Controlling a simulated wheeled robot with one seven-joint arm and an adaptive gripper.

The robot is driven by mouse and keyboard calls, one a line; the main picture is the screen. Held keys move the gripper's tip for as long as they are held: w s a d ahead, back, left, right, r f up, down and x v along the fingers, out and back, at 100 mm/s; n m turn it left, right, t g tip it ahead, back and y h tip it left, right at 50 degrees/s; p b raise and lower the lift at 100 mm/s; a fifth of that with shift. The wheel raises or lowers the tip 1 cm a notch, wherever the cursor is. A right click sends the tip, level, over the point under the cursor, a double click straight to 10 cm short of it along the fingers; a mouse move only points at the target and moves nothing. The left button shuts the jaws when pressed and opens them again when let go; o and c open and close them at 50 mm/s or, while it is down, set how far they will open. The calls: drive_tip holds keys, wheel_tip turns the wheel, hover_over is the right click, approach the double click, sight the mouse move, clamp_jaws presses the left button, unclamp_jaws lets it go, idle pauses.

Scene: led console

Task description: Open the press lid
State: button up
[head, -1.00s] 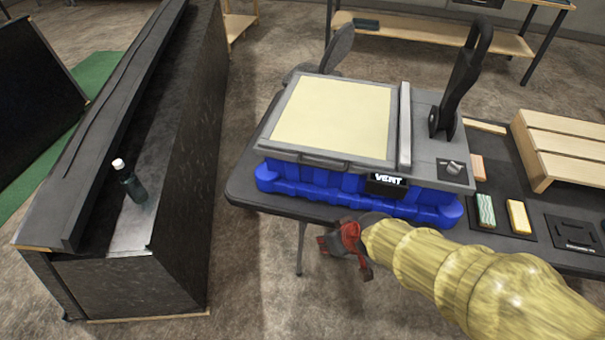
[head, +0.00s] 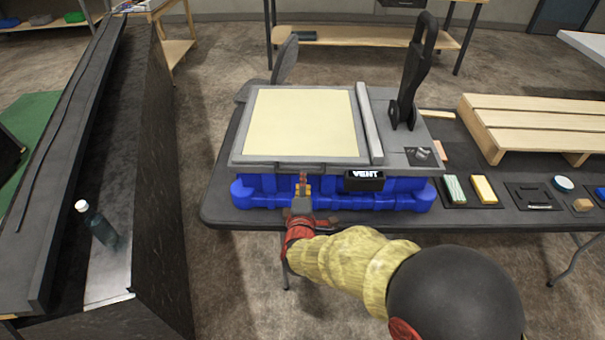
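The press (head: 335,190) is a blue-based machine on a dark table. Its flat lid (head: 303,122), cream with a grey frame, lies closed on top. A thin handle bar (head: 325,169) runs along the lid's front edge. A black VENT label (head: 365,181) is on the front, and a black lever (head: 411,85) stands upright at the right. My gripper (head: 303,184) is at the press's front, just below the lid's front edge and left of the label. Its fingers point at the press and look close together. I cannot tell whether they touch the handle.
Sponges (head: 469,189), a wooden slatted rack (head: 535,124) and small items share the table to the right. A dark counter (head: 150,190) with a bottle (head: 97,224) stands at the left. Open floor lies between counter and table.

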drive_tip(key=b+x, duration=0.2)
drive_tip(key=x, duration=0.4)
drive_tip(key=shift+w+f, duration=0.1)
drive_tip(key=shift+w, duration=0.2)
drive_tip(key=shift+c, duration=0.9)
clamp_jaws()
